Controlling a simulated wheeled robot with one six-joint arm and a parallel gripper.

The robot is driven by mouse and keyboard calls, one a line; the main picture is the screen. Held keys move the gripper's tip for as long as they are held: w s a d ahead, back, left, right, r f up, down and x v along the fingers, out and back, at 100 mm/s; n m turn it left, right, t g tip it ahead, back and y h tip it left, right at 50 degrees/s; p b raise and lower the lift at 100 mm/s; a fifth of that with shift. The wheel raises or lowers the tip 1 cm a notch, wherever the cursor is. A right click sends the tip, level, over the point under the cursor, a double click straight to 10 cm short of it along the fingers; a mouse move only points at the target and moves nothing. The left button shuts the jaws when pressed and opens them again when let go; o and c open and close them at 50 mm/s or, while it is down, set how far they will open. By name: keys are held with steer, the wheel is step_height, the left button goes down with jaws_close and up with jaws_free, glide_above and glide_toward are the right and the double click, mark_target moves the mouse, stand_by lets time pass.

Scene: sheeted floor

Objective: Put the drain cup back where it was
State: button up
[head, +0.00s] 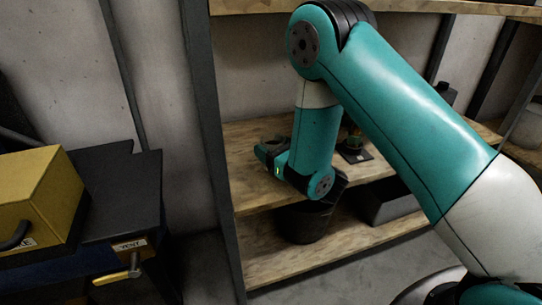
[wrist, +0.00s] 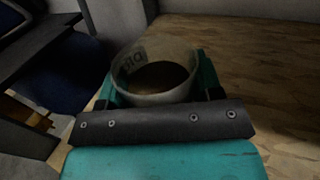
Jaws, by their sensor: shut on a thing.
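The drain cup (wrist: 153,98) is a round, pale grey-brown open cup with dark lettering inside its wall, partly readable. It sits between the teal fingers of my gripper (wrist: 158,82), which is shut on it. In the head view my gripper (head: 268,154) is over the left part of the middle wooden shelf (head: 245,185), near the dark left upright. The cup is mostly hidden there by my wrist. I cannot tell whether its base touches the shelf.
A black bucket (head: 303,224) and a dark bin (head: 390,204) are on the shelf below. A yellow box (head: 35,200) sits on a dark cabinet at left. Bare wood lies right of the cup.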

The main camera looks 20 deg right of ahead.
steer(key=shift+f, duration=0.35)
steer(key=shift+f, duration=0.15)
steer(key=o, duration=1)
steer(key=shift+s, duration=0.1)
